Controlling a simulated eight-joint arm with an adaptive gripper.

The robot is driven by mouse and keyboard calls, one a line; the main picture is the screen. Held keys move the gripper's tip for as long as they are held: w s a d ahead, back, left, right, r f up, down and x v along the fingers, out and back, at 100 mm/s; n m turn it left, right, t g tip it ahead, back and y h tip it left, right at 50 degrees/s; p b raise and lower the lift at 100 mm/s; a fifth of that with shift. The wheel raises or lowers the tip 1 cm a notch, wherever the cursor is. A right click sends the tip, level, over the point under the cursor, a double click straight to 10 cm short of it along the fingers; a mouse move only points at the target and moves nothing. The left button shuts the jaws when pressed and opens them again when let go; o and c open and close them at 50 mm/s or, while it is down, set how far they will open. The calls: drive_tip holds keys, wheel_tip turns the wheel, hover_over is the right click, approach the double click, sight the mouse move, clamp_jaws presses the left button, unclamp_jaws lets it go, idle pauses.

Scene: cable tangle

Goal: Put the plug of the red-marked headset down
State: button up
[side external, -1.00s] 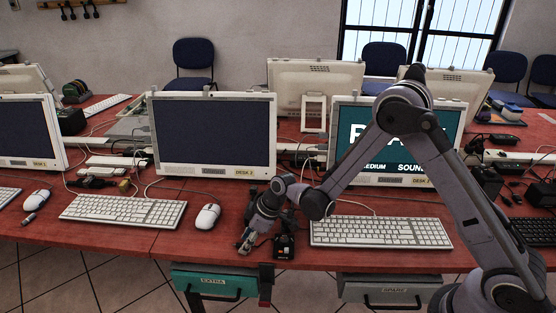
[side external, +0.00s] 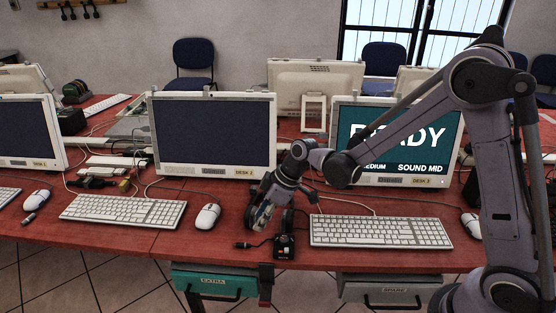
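A small dark plug (side external: 241,245) lies on the red desk near its front edge, with a short dark lead running right toward a small black box (side external: 284,246). No red mark can be made out on it at this size. My gripper (side external: 260,222) points down above and behind the plug, visibly apart from it. The fingers are too small to tell whether they are open or shut. Dark rounded parts, perhaps a headset (side external: 287,219), show just right of my gripper and are partly hidden by it.
A white mouse (side external: 207,216) and keyboard (side external: 123,210) lie left of my gripper; another keyboard (side external: 380,231) lies right. Two monitors stand behind, the right screen (side external: 400,138) partly covered by my arm. A teal drawer (side external: 213,282) marked EXTRA hangs below the desk edge.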

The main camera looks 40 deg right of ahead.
drive_tip(key=s+d+r+m+t+h, duration=0.2)
drive_tip(key=s+d+r+m, duration=0.35)
drive_tip(key=s+r, duration=0.45)
drive_tip(key=s+d+r+m+t+h, duration=0.1)
drive_tip(key=s+d+r+m, duration=0.2)
drive_tip(key=s, duration=0.6)
drive_tip(key=shift+s+d+r+t+h, duration=0.15)
drive_tip(key=shift+d+t+h, duration=0.2)
drive_tip(key=shift+d, duration=0.55)
drive_tip(key=shift+m, duration=0.25)
drive_tip(key=shift+o, duration=0.7)
